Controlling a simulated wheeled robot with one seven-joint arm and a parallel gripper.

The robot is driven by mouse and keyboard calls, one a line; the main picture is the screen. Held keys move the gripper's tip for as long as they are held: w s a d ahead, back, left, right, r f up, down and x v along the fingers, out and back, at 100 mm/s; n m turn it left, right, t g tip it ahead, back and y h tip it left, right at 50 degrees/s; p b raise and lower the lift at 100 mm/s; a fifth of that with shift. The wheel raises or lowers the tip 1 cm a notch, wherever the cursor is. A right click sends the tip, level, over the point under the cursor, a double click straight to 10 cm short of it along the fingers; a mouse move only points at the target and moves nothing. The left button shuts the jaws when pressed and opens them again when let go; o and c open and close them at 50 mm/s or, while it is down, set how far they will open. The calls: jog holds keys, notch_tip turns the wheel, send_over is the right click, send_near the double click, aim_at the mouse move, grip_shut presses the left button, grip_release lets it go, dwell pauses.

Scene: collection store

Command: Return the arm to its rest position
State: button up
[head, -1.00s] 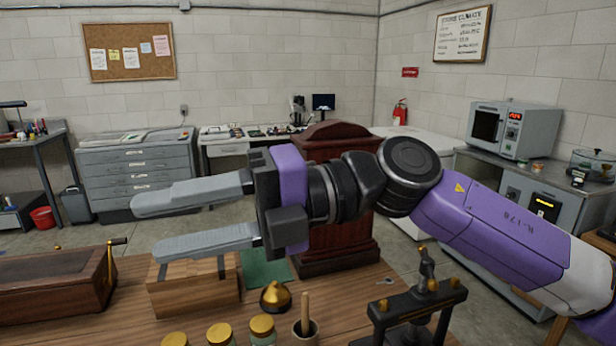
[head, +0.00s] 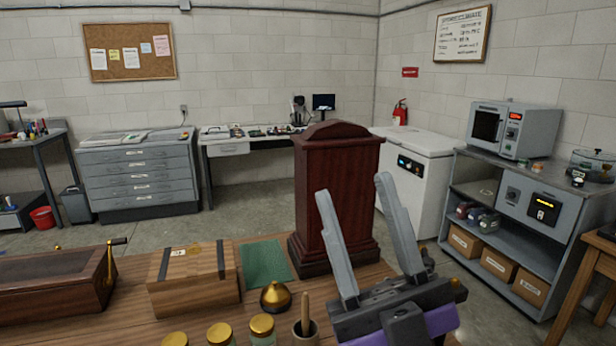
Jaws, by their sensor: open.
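My gripper (head: 358,243) is in the head view at the lower right, its two grey fingers pointing up and spread apart. It is open, with nothing between the fingers. Its purple and black body is at the bottom edge of the picture, and most of my arm is out of view. The gripper appears in front of the lower right part of a dark red wooden case (head: 337,190) and hides most of a small black and brass device (head: 428,262) on the table.
The wooden table (head: 130,325) holds a crank box (head: 60,282), a banded wooden box (head: 193,280), a green mat (head: 264,262), a brass bell-shaped object (head: 275,297), several brass-lidded jars (head: 220,333) and a cup with a wooden handle (head: 305,330). Shelving (head: 520,240) stands at right.

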jog(key=s+d+f+m+h, duration=0.3)
jog(key=d+f+m+h, duration=0.15)
jog(key=f+h, duration=0.3)
jog(key=s+d+f+m+g+h, duration=0.1)
jog(key=s+d+f+m+h, duration=0.15)
jog(key=f+m+h, duration=0.45)
jog(key=s+d+f+m+h, duration=0.3)
jog(key=d+f+m+h, duration=0.15)
jog(key=f, duration=0.45)
jog(key=s+d+f+n+g, duration=0.1)
jog(key=s+f+g, duration=0.3)
jog(key=s+f, duration=0.3)
jog(key=s+d+f+n+g, duration=0.1)
jog(key=s+f+g, duration=0.3)
jog(key=s, duration=0.9)
notch_tip(320, 180, down, 4)
jog(key=shift+d+r, duration=0.25)
jog(key=shift+d, duration=0.55)
